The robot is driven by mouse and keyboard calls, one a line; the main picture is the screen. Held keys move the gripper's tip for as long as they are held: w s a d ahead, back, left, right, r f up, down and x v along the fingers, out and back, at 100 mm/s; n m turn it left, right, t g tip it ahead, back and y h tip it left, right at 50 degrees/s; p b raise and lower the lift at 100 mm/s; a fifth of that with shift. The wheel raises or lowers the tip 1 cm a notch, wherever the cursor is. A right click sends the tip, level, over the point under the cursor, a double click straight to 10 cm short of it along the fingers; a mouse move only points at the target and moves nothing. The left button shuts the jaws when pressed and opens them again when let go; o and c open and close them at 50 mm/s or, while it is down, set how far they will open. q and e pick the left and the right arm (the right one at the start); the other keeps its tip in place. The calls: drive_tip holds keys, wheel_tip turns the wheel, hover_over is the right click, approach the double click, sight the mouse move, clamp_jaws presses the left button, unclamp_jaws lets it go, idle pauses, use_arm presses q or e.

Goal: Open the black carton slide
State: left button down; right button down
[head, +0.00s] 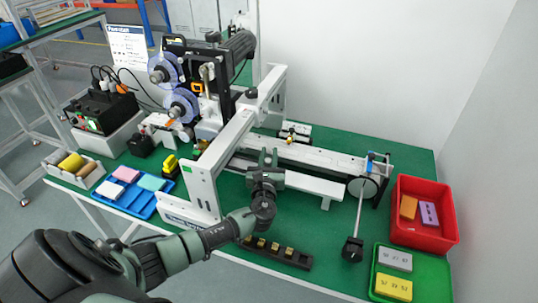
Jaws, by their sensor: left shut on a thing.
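The coder machine (205,185) stands on the green table, with a white frame and a long white rail (310,152) running to the right. My left gripper (267,158) is over the near side of this rail, beside the white frame, pointing away from me. Its jaws are shut on a small part there, which the fingers mostly hide. I take this part to be the black carton slide, but its shape and how far it is open cannot be made out. My right gripper is not in view.
A black strip with brass pieces (277,251) lies below my left wrist. A rod with a black block (352,249) stands to the right. A red bin (425,236) and green tray (432,263) are at the right edge. A blue tray (134,199) is at the left.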

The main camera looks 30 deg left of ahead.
use_arm(q)
drive_tip(key=shift+d, duration=0.1)
drive_tip(key=w+d, duration=0.1)
drive_tip(key=d, duration=0.5)
drive_tip(key=w+d+b, duration=0.1)
drive_tip(key=w+d, duration=0.1)
drive_tip(key=d, duration=0.4)
drive_tip(key=w+d+b, duration=0.1)
drive_tip(key=d, duration=0.5)
drive_tip(key=shift+w, duration=0.15)
drive_tip(key=shift+f, duration=0.1)
drive_tip(key=c, duration=1.2)
unclamp_jaws()
drive_tip(key=v, duration=0.7)
drive_tip(key=shift+s+d+b, duration=0.2)
drive_tip(key=shift+s+b, duration=0.15)
drive_tip(key=shift+b, duration=0.1)
